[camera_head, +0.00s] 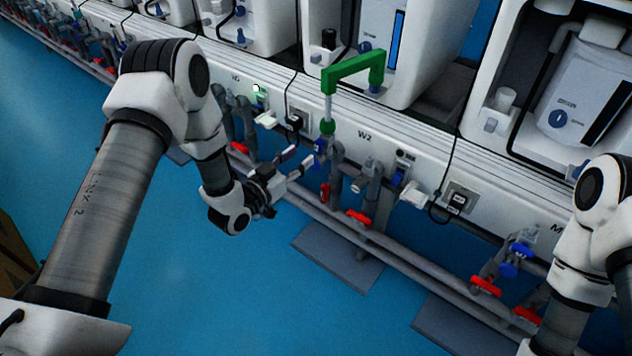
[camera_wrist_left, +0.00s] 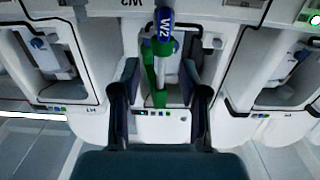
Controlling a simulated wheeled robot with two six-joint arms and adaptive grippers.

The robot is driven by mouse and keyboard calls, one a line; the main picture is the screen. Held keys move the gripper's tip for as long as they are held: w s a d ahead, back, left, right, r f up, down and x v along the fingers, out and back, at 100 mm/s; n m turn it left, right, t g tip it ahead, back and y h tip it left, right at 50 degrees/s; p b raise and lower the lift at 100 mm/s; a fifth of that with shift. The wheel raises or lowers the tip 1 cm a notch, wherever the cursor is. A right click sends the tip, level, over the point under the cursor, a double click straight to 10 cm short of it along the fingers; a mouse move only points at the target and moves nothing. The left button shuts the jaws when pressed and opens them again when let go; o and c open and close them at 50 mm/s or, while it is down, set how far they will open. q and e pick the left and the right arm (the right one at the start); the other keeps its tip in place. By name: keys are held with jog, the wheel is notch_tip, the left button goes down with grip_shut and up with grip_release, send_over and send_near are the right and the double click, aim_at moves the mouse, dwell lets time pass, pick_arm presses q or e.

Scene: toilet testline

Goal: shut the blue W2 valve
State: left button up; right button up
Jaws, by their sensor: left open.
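The blue W2 valve handle (camera_head: 320,148) is on the pipework below the W2 panel, under the green pipe (camera_head: 352,68). In the left wrist view the blue handle (camera_wrist_left: 165,22), marked W2, is at the top centre, ahead of the fingers. My left gripper (camera_head: 300,160) is open, with its fingers pointing at the valve from the left and close to it. In the left wrist view the left gripper (camera_wrist_left: 160,78) has its two fingers apart with nothing held between them. I cannot tell whether a fingertip touches the handle. My right gripper is out of view.
Red valve handles (camera_head: 358,217) sit on the pipes just below W2. Another blue valve (camera_head: 522,249) is at the right, near my right arm. A white panel (camera_head: 400,160) with sockets and cables runs behind the pipes. The blue floor (camera_head: 200,300) in front is clear.

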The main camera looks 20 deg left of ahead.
aim_at(316, 146)
pick_arm(q)
jog(key=w+b, duration=0.1)
jog(key=w, duration=0.1)
jog(key=w+d+f+b, duration=0.1)
jog(key=w, duration=0.1)
jog(key=w+d+f+b, duration=0.1)
jog(key=w, duration=0.1)
jog(key=shift+w+f, duration=0.15)
jog(key=shift+w, duration=0.1)
jog(key=shift+w+d, duration=0.15)
jog(key=shift+w, duration=0.4)
grip_shut()
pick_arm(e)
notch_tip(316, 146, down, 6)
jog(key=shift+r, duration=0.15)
